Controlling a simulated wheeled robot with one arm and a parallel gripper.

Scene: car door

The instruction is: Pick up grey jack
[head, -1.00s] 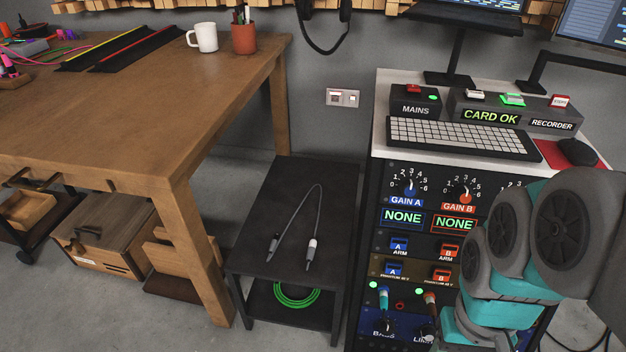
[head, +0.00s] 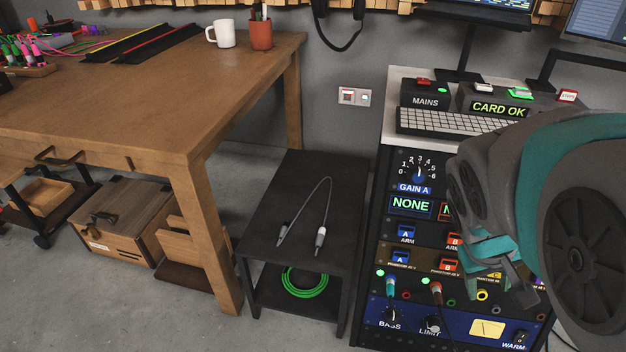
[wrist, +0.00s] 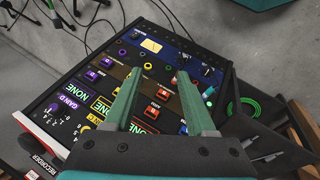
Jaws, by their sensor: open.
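A grey cable (head: 328,190) lies in a loop on top of the small black side table (head: 268,200). Its two ends carry jack plugs: a darker grey jack (head: 283,232) on the left and a paler grey jack (head: 320,238) on the right. I cannot tell which one the task means. The plugs show partly at the right edge of the wrist view. My gripper (wrist: 160,76) is open and empty, over the front of the rack, to the right of the side table and apart from both jacks. In the head view my arm hides much of the rack.
The rack (head: 418,248) with knobs and plugged cables stands right of the side table. A wooden workbench (head: 160,100) is on the left. A green coiled cable (head: 304,292) lies on the lower shelf. The space above the side table is clear.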

